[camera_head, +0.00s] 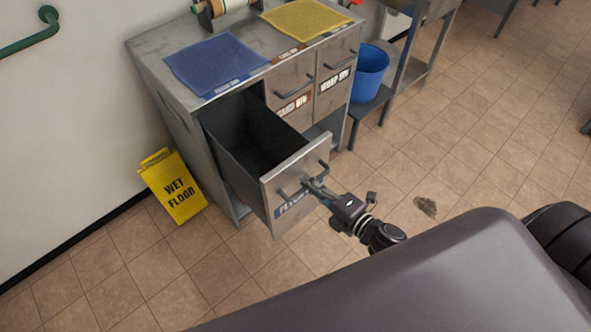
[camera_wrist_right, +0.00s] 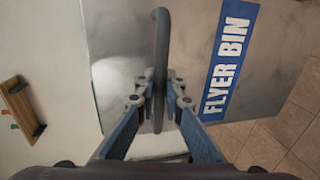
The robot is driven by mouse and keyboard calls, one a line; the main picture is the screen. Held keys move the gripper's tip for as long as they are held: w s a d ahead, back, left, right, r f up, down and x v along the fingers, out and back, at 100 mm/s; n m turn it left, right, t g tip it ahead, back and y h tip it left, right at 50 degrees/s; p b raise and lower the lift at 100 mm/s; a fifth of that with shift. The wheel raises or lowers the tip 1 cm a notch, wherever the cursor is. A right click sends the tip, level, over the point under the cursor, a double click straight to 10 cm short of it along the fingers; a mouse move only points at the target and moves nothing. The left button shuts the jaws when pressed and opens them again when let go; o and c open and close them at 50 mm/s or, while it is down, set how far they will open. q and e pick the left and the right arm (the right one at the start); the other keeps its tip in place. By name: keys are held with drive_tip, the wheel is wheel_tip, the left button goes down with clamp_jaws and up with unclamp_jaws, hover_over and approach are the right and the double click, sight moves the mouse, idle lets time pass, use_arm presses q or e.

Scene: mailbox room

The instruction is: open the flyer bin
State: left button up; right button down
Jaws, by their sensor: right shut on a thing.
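The flyer bin (camera_head: 272,178) is a dark, deep drawer with a grey metal front, pulled well out of the metal cabinet (camera_head: 180,105) in the head view. Its inside looks empty where it shows. In the right wrist view its front (camera_wrist_right: 265,60) carries a blue "FLYER BIN" label (camera_wrist_right: 230,62). My right gripper (camera_head: 310,184) is at the drawer front, with its fingers shut on the bar handle (camera_wrist_right: 161,60). The handle runs between both fingertips in the right wrist view (camera_wrist_right: 159,98). My left gripper is not in view.
Two shut bins (camera_head: 291,80) with handles sit beside the open drawer. Blue and yellow mats (camera_head: 305,18) lie on the cabinet top. A yellow wet floor sign (camera_head: 172,187) stands to the left. A blue bucket (camera_head: 370,72) sits on a low shelf. The tiled floor at right is mostly clear.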

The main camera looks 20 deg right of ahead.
drive_tip(key=f+v, duration=0.2)
drive_tip(key=v, duration=0.7)
drive_tip(key=shift+s, duration=0.35)
drive_tip(key=c, duration=2)
unclamp_jaws()
drive_tip(key=shift+d, duration=0.1)
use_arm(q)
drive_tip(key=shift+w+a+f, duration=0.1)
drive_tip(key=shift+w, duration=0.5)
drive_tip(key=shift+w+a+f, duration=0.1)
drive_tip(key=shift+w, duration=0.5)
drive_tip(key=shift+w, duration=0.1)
use_arm(e)
drive_tip(key=v, duration=1.2)
